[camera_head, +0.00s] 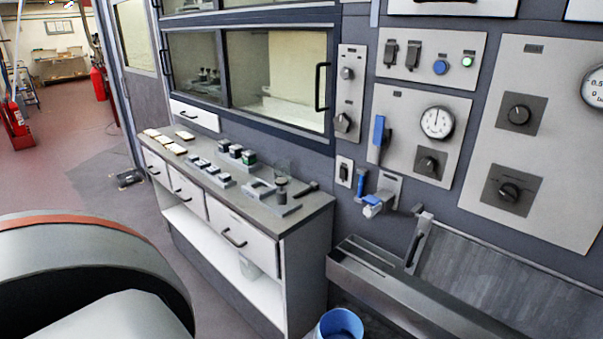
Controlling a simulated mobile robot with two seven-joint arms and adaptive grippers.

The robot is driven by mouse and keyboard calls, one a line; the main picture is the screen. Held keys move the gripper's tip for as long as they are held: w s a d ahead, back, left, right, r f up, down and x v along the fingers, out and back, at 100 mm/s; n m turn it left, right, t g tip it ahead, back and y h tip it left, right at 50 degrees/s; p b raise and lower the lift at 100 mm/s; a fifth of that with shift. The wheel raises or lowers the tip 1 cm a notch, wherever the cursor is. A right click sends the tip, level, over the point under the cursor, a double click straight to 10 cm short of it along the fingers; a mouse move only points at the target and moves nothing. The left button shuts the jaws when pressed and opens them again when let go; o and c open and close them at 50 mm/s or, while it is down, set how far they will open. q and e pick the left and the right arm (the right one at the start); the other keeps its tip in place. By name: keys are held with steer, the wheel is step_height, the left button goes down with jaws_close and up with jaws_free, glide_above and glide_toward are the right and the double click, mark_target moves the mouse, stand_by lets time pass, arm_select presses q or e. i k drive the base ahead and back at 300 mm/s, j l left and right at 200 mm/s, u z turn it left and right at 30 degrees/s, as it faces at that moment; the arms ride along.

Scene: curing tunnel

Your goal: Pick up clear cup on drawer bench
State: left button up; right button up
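The drawer bench (310,205) is a long bench with a dark grey top, white drawers and an open shelf below, against the dark panel wall. A faint see-through shape that looks like the clear cup (283,165) stands near the back edge of the top, behind a dark cylindrical piece on a grey base. Its outline is hard to make out. Neither of my grippers is in view. A large grey rounded part of my own body fills the lower left corner.
A whitish container (249,267) stands on the lower shelf. A blue bin (340,325) and a grey trough (390,290) are at right. The floor left of the bench is mostly open.

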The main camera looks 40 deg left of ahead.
mark_target(283, 173)
steer(key=j+z, duration=0.15)
steer(key=j, duration=0.35)
steer(key=k+j+z, duration=0.15)
steer(key=j, duration=0.3)
steer(key=k+j, duration=0.1)
steer(key=j, duration=0.3)
steer(key=j+z, duration=0.1)
steer(key=j, duration=0.3)
steer(key=k+j, duration=0.15)
steer(key=j, duration=0.25)
steer(key=k+j, duration=0.1)
steer(key=j, duration=0.25)
steer(key=k+j+z, duration=0.1)
steer(key=j, duration=0.3)
